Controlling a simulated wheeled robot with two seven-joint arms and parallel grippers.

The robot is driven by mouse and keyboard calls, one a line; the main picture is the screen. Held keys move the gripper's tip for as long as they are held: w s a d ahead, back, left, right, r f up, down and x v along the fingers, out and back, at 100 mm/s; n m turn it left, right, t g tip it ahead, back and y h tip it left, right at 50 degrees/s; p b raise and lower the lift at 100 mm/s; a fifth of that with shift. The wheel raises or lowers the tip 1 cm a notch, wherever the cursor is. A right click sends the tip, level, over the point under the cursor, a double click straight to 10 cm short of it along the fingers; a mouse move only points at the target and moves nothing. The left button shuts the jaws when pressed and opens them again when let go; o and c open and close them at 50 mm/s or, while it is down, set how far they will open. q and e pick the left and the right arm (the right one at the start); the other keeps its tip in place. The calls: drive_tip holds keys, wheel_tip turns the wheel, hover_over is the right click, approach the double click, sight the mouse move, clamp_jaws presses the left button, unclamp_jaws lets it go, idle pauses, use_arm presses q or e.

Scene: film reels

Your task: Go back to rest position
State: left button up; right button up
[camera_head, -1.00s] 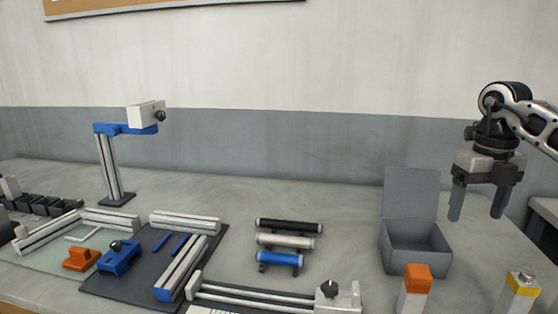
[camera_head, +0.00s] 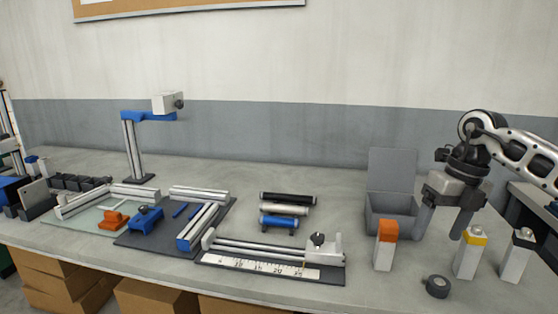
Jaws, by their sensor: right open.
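My right gripper (camera_head: 441,228) hangs at the right side of the table, fingers pointing down, open with nothing between the fingers. It is right of the open grey box (camera_head: 389,222) and overlaps the view just behind the yellow-topped white block (camera_head: 470,254). My left gripper is not in view. A black film reel or roll (camera_head: 437,286) lies on the table near the front edge, below the right gripper in the picture.
An orange-topped block (camera_head: 385,246) and a black-topped block (camera_head: 516,256) stand nearby. Three rollers (camera_head: 286,209) lie mid-table. A ruler fixture (camera_head: 270,266), a blue-armed stand (camera_head: 132,150) and small black bins (camera_head: 80,183) are further left. Cardboard boxes (camera_head: 155,299) stand below the front edge.

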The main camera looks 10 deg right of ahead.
drive_tip(key=s+a+f+n+y+b, duration=0.1)
drive_tip(key=a+f+y, duration=0.35)
drive_tip(key=a, duration=0.55)
drive_tip(key=s+a+f+n+y, duration=0.1)
drive_tip(key=s+a+f+y, duration=0.3)
drive_tip(key=a, duration=0.6)
drive_tip(key=s+a+m+t+y+b, duration=0.25)
drive_tip(key=a+m+t+y, duration=0.25)
drive_tip(key=a+m+y, duration=0.65)
drive_tip(key=s+d+f+m+t+h+b, duration=0.1)
drive_tip(key=d+f+m+t+h, duration=0.2)
drive_tip(key=f+m+t+h, duration=0.5)
drive_tip(key=s+d+f+m+t+h, duration=0.2)
drive_tip(key=f+m+t+h, duration=0.3)
drive_tip(key=m, duration=0.6)
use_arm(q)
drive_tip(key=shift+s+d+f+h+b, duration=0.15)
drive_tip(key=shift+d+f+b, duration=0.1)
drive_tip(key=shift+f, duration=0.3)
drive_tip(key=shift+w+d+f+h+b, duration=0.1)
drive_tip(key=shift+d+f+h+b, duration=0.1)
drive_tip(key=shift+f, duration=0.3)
use_arm(e)
drive_tip(key=s+d+f+m+g+h, duration=0.5)
drive_tip(key=s+f+m+g, duration=0.1)
drive_tip(key=s+f, duration=0.5)
drive_tip(key=shift+g+h, duration=0.3)
drive_tip(key=shift+g, duration=0.5)
drive_tip(key=shift+w+f, duration=0.1)
